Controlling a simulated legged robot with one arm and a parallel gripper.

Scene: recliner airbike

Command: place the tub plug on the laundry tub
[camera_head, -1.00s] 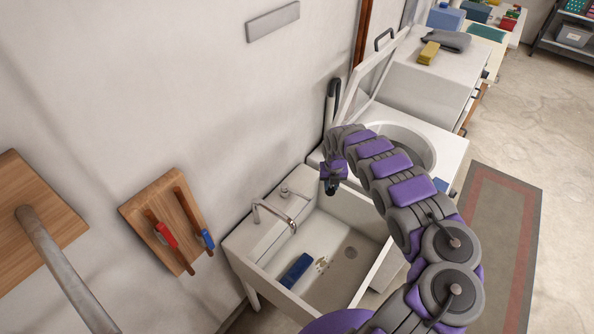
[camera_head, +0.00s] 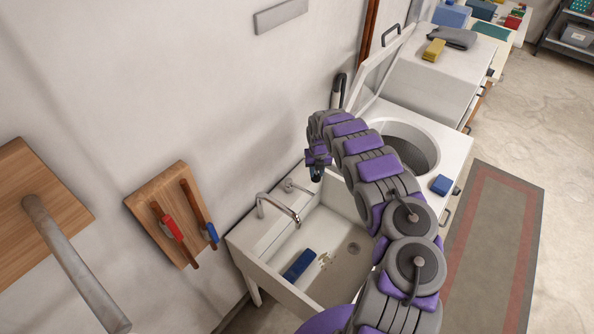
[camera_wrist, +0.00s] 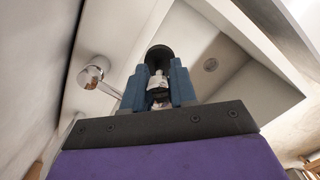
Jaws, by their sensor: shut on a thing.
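The laundry tub (camera_head: 267,278) is a white basin against the wall, with a round drain (camera_head: 353,247) in its floor; the drain also shows in the wrist view (camera_wrist: 210,64). My gripper (camera_head: 317,174) is above the tub's back right corner, near the wall. In the wrist view its blue fingers (camera_wrist: 160,85) are shut on a dark, round-topped piece, which looks like the tub plug (camera_wrist: 158,52). The plug is mostly hidden by the fingers, and it is too small to make out in the head view. The drain lies to the right of the fingers in the wrist view.
A chrome faucet (camera_head: 280,208) rises at the tub's back edge. A blue block (camera_head: 299,265) and small pale bits lie on the tub floor. A washer with an open lid (camera_head: 378,70) stands beyond, with a blue box (camera_head: 441,184) on it. Tools hang on a wall board (camera_head: 172,205).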

